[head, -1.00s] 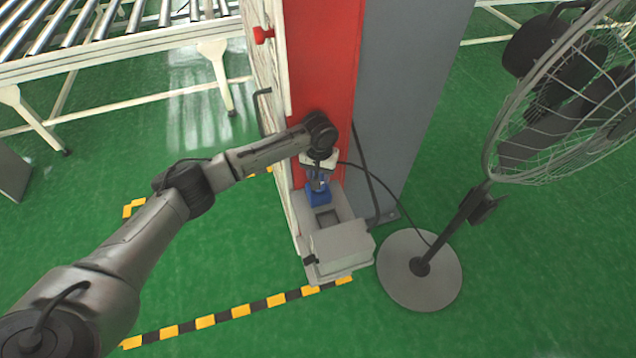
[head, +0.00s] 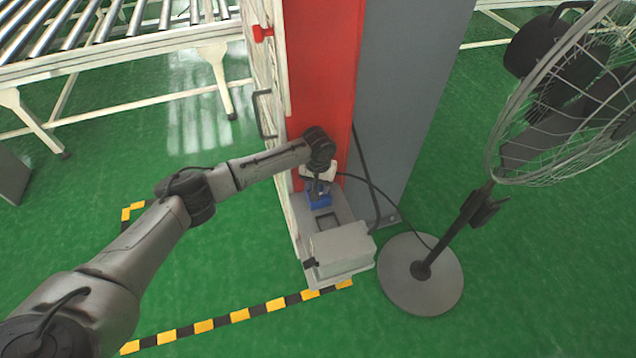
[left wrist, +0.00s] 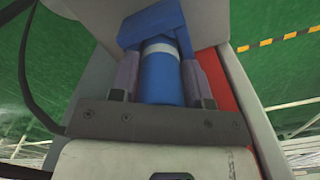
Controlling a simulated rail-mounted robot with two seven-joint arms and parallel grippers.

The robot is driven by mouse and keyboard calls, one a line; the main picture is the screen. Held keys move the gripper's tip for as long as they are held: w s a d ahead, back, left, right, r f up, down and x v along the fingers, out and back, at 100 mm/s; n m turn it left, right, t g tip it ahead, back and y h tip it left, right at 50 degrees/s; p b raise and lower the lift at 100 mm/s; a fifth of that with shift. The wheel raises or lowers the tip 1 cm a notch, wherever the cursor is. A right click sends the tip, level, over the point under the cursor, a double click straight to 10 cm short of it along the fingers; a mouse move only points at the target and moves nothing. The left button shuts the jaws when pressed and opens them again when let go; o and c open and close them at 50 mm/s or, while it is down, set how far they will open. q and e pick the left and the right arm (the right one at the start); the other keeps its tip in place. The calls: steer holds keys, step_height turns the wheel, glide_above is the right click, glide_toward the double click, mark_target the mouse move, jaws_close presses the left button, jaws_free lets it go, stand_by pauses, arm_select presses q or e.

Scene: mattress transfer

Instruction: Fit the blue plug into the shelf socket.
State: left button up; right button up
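My left gripper (head: 319,187) is over the narrow grey shelf (head: 346,209) at the foot of the red column. In the left wrist view its two fingers (left wrist: 160,82) are closed on the sides of the blue plug (left wrist: 161,75), a cylinder with a pale band. A square blue piece (left wrist: 152,24) sits at the plug's far end. In the head view blue shows just below the fingers (head: 318,202), low against the shelf. I cannot tell how far the plug is in the socket, as the contact is hidden. My right gripper is not in view.
A grey box (head: 342,249) stands on the shelf's front end, with a dark-edged recess behind it. A red column (head: 322,70) and grey panel (head: 405,90) rise behind. A black cable runs towards the fan (head: 422,272) at right. A roller conveyor (head: 110,40) stands at back left.

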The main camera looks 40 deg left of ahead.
arm_select(q)
steer(key=o, duration=0.4)
steer(key=shift+r, duration=0.1)
step_height(320, 180, up, 8)
steer(key=shift+f+p, duration=0.2)
steer(key=shift+p, duration=0.8)
